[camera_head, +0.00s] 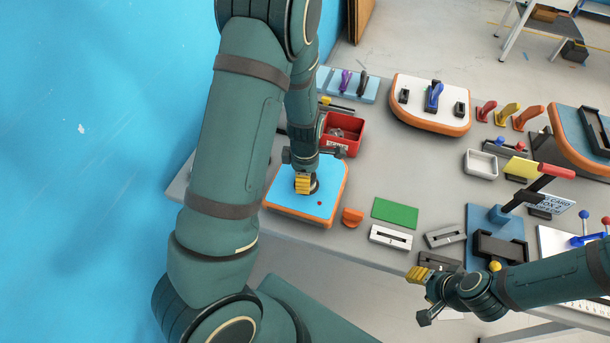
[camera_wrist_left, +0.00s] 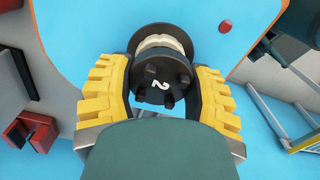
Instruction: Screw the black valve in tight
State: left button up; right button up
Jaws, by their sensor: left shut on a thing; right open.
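A blue board with an orange rim (camera_head: 337,203) lies on the table in the head view, left of centre. My left gripper (camera_head: 303,184) reaches down onto this board. In the left wrist view, the black valve (camera_wrist_left: 163,77) has a white "2" on its round top, and a pale ring shows behind it at the board's blue face (camera_wrist_left: 90,22). The yellow ridged fingers of the left gripper (camera_wrist_left: 163,95) are shut on the valve's two sides. My right gripper (camera_head: 421,291) is open and empty in front of the table's front edge. How far the valve is screwed in cannot be told.
A red bin (camera_head: 343,133) stands behind the board. An orange piece (camera_head: 352,217), a green sheet (camera_head: 395,213) and a white slotted block (camera_head: 390,237) lie to its right. Another orange-rimmed board (camera_head: 430,118) is farther back. The table's middle is mostly clear.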

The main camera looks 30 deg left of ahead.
pick_arm(q)
jog(key=shift+f+b, duration=0.3)
jog(key=shift+f, duration=0.25)
jog(key=o, duration=1.2)
jog(key=shift+r, duration=0.15)
notch_tip(320, 180, up, 12)
jog(key=shift+f, duration=0.1)
